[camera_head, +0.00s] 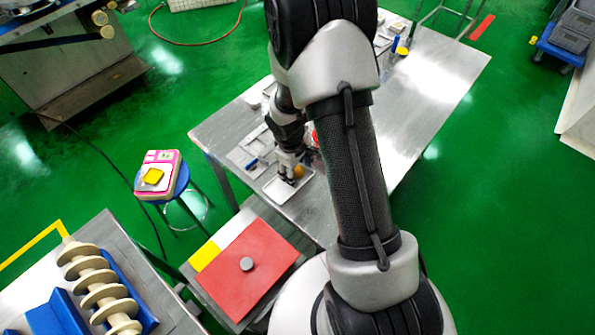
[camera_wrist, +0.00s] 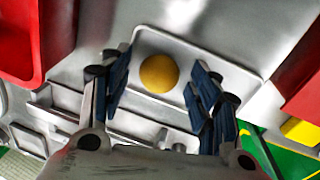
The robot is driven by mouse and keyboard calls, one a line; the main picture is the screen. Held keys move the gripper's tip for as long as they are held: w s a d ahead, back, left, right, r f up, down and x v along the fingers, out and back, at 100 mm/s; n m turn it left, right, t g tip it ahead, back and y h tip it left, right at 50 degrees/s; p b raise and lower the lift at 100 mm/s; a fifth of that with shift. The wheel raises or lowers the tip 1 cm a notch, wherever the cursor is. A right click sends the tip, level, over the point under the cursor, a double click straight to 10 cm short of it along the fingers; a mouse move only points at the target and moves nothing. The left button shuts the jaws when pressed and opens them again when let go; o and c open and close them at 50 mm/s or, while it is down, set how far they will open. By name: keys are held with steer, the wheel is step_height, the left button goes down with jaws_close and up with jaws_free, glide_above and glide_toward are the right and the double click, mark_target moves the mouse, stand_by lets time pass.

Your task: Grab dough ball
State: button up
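The dough ball (camera_wrist: 159,73) is a round yellow-orange ball lying in a shallow white tray (camera_wrist: 215,65) on the metal table. In the head view the ball (camera_head: 298,171) shows at the right of my gripper (camera_head: 289,176), over the tray (camera_head: 284,193). In the wrist view my gripper (camera_wrist: 158,88) is open, with blue-padded fingers to the left and right of the ball. A gap shows between the ball and each finger. I cannot tell the exact height of the fingertips above the tray.
The metal table (camera_head: 436,75) has free room to the right. A red board (camera_head: 243,275) with a grey knob lies in front. A blue stool (camera_head: 181,183) bears a pink and white item at left.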

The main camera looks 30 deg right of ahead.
steer(key=c, duration=1)
